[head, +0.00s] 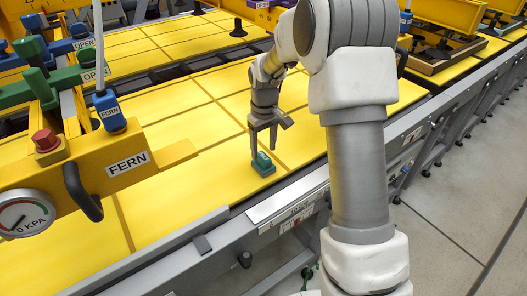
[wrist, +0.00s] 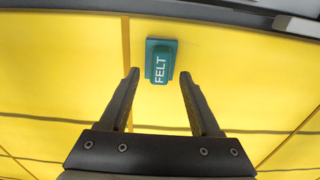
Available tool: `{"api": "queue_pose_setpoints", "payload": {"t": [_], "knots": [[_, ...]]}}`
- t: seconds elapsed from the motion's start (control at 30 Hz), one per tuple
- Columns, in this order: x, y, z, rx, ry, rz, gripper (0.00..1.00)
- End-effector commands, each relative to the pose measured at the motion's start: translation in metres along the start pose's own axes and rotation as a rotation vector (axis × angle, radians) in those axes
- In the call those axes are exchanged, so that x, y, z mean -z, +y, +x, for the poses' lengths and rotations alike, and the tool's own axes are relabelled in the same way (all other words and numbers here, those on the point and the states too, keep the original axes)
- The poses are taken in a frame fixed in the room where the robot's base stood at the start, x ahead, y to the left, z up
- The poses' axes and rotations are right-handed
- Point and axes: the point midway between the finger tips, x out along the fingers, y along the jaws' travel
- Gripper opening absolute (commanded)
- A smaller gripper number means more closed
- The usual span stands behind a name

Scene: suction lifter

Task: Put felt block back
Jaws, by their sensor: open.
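The felt block (head: 263,167) is a small teal block lying on the yellow panelled surface near its front edge. In the wrist view the felt block (wrist: 161,60) shows its white FELT lettering and a raised darker ridge. My gripper (head: 262,152) points down over the block, with its fingers open. In the wrist view my gripper (wrist: 159,77) has a fingertip on either side of the block's near end, with a gap on both sides. Whether the fingertips are level with the block I cannot tell. No place marked for the felt block can be made out.
A yellow lifter beam (head: 120,165) labelled FERN stands at the left, with a pressure gauge (head: 25,213), a red button (head: 45,139) and a black handle (head: 83,190). Blue and green valves (head: 85,72) are above it. A grey rail (head: 215,235) runs along the front. Yellow panels around the block are clear.

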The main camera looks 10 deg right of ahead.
Motion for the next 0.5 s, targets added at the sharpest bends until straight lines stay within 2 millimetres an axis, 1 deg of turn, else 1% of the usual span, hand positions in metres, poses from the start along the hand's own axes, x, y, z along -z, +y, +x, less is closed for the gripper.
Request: {"api": "queue_pose_setpoints", "payload": {"t": [0.03, 0.1, 0.3, 0.4, 0.5], "knots": [[0.001, 0.001, -0.011, -0.002, 0.005, 0.0, 0.64], [0.001, 0.001, -0.028, -0.003, 0.006, 0.0, 0.64], [0.001, 0.0, -0.07, -0.002, 0.004, 0.0, 0.64], [0.001, 0.0, -0.085, -0.001, 0.004, 0.0, 0.64], [0.0, 0.0, -0.095, 0.0, 0.002, 0.0, 0.64]]}}
